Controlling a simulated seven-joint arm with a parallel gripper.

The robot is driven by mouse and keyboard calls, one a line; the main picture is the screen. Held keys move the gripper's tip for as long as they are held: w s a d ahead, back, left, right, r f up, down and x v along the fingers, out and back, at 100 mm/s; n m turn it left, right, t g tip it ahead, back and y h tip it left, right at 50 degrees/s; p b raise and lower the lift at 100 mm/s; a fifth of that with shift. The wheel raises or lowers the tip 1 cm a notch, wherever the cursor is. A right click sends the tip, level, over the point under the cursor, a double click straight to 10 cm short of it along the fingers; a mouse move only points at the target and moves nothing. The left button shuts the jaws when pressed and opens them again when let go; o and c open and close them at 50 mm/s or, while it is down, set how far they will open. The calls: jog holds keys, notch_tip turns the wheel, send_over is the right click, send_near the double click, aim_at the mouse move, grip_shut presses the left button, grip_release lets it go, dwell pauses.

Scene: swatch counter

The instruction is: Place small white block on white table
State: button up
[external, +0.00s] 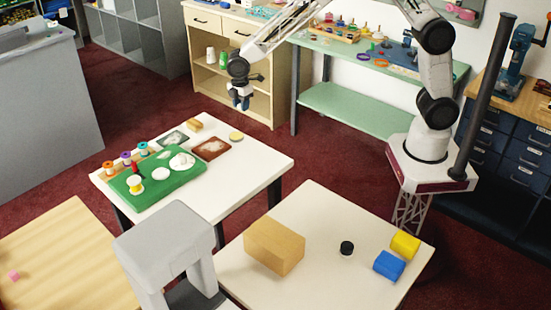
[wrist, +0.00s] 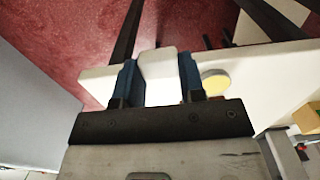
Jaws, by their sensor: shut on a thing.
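My gripper (external: 241,103) is high over the far side of the left white table (external: 258,155), which carries a green board. In the wrist view, the gripper's blue fingers (wrist: 160,70) are shut on a small white block (wrist: 158,85), one finger on each side. The table's edge strip (wrist: 98,78) shows behind and below the block, with dark red floor beyond. In the external view the block is mostly hidden by the fingers.
A yellow disc (external: 236,135), a brown tray (external: 211,149) and a tan block (external: 194,125) lie near the far side. A second pale table (external: 335,225) holds a cardboard box, a black cap and coloured blocks.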

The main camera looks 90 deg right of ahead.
send_over(206, 121)
jog(key=shift+d+f, duration=0.25)
jog(key=shift+f, duration=0.45)
dwell(0.3)
jog(key=shift+f, duration=1.75)
jog(key=shift+f, duration=0.15)
jog(key=o, duration=0.9)
notch_tip(206, 121, up, 12)
jog(key=shift+r, duration=0.15)
